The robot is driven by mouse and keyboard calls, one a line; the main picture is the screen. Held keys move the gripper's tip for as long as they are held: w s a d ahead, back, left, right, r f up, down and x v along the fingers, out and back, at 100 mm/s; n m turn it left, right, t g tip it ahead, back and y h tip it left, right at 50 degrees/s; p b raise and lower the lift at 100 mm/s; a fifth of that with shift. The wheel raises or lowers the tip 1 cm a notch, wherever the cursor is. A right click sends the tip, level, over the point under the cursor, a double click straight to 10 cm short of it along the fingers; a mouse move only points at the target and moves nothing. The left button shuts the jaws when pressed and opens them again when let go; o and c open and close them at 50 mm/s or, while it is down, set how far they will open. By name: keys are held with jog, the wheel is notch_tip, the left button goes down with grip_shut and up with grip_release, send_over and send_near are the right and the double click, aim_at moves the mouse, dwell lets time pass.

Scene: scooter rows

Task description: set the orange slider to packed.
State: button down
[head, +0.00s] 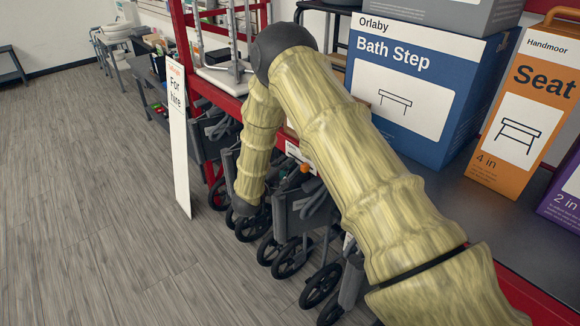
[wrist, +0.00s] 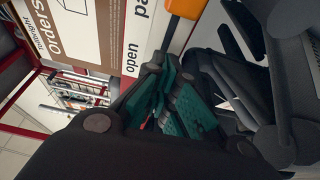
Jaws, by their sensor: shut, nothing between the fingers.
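The orange slider (wrist: 187,8) is at the top edge of the wrist view, partly cut off, just right of a white label strip (wrist: 140,38). The strip reads "open" and, above it, the cut-off start "pa". I cannot tell exactly which mark the slider is set at. My gripper (wrist: 168,98), with teal finger pads, is shut and empty, below the slider in the picture and apart from it. In the head view a small orange spot (head: 305,168) shows among the folded scooters, probably the slider.
Dark folded scooters (head: 300,215) stand in a row under a red-edged shelf. Boxes, including the blue Bath Step box (head: 425,85) and orange Seat box (head: 520,115), stand on it. A "For hire" sign (head: 178,140) stands left; the wood floor beyond is clear.

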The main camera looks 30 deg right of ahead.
jog(key=shift+w+a+f+b, duration=0.1)
jog(key=shift+a+f+b, duration=0.05)
jog(key=shift+a, duration=0.25)
jog(key=shift+w+a+f+b, duration=0.1)
jog(key=shift+a+b, duration=0.05)
jog(key=shift+a, duration=0.25)
jog(key=b+v, duration=0.3)
jog(key=v, duration=0.6)
jog(key=shift+s+d+r, duration=0.25)
jog(key=shift+s, duration=0.05)
